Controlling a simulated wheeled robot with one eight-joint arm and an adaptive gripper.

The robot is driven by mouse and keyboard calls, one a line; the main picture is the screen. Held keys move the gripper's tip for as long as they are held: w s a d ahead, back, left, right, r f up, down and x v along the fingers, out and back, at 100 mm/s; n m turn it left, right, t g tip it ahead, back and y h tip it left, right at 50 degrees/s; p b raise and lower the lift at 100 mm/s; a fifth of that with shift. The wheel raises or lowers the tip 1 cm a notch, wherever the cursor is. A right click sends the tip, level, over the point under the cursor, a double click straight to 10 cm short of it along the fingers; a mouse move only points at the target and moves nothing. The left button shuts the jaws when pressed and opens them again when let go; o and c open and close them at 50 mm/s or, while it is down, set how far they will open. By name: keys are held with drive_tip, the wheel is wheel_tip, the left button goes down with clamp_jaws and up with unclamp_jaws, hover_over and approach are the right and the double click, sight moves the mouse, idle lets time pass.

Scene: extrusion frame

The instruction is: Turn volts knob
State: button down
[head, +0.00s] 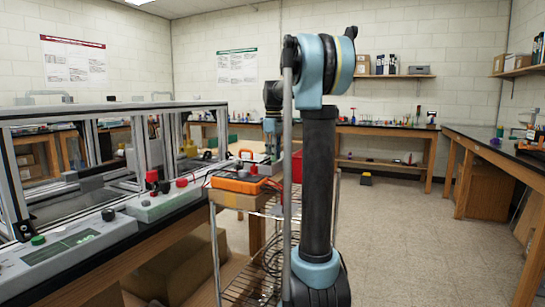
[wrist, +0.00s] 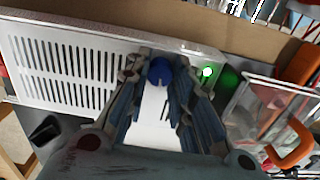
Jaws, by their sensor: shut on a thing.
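In the wrist view, my gripper (wrist: 160,58) has its two fingers on either side of a round blue knob (wrist: 158,72), and it is shut on this knob. The knob sits at the white device with a slotted panel (wrist: 70,62). A small green light (wrist: 207,72) glows to the right of the fingers. Any label or scale by the knob cannot be read, so I cannot tell its setting. In the head view, my arm reaches away towards the cart and bench, and the knob cannot be made out there.
In the wrist view, a clear box (wrist: 262,105) and an orange curved part (wrist: 293,148) are close to the right. In the head view, an orange case (head: 238,183) is on the wire cart, with the framed bench (head: 100,262) at left. Open floor (head: 415,250) is at right.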

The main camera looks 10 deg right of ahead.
drive_tip(key=n, duration=0.5)
drive_tip(key=shift+w, duration=0.15)
drive_tip(key=shift+r+n, duration=0.1)
drive_tip(key=shift+n, duration=0.2)
idle(0.3)
drive_tip(key=c, duration=1.4)
unclamp_jaws()
drive_tip(key=shift+o, duration=0.2)
wheel_tip(320, 180, up, 12)
